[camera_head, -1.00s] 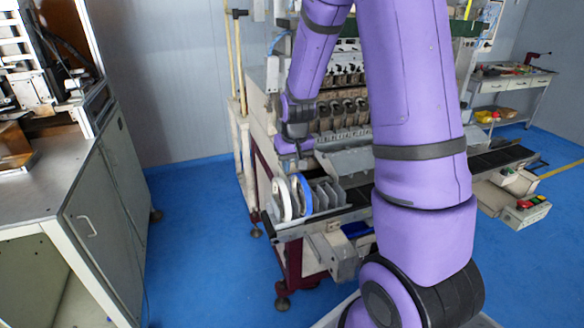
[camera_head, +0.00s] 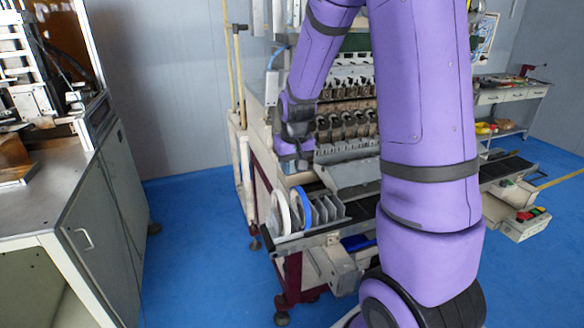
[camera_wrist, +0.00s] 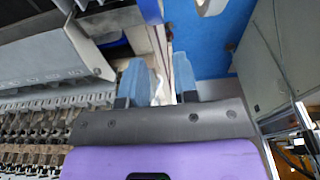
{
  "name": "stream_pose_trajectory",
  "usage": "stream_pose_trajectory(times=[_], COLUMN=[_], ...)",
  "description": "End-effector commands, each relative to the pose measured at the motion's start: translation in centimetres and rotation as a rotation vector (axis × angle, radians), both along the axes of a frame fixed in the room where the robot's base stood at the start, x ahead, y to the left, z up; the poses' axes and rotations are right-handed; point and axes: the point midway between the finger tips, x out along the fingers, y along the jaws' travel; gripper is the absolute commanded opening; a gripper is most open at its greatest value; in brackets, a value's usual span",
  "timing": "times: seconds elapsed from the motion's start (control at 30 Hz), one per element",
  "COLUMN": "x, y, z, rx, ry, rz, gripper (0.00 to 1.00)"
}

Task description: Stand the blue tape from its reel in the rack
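The blue tape (camera_head: 304,208) is a ring standing on edge at the left end of the rack in the head view. The rack (camera_head: 331,208) has several upright grey plates, and the tape stands between white rings and these plates. My gripper (camera_head: 297,164) hangs above the rings, apart from them. In the wrist view my gripper (camera_wrist: 160,78) shows two blue-grey fingers spread apart with nothing held between them. The wrist view does not show the blue tape clearly.
White rings (camera_head: 280,212) stand at the rack's left end. The winding machine (camera_head: 345,125) rises behind, with a sloped grey tray (camera_head: 347,178) close to my gripper. A grey cabinet (camera_head: 105,225) stands at left. Blue floor lies clear between the cabinet and machine.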

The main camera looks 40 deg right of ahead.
Motion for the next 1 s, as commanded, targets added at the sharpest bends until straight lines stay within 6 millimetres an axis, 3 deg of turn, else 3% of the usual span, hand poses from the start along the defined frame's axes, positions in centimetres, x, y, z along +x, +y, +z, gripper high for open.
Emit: stream_pose_trajectory(times=[0.07,0.2,0.57,1.0], x=[0.0,0.0,0.0,-1.2], y=[0.0,0.0,0.0,0.3], z=[0.0,0.0,0.5,7.7], rx=[0.0,0.0,0.0,-0.001], ry=[0.0,0.0,-0.001,-0.004], rz=[0.0,0.0,0.0,0.0], gripper=[0.28,0.57,0.57,0.57])
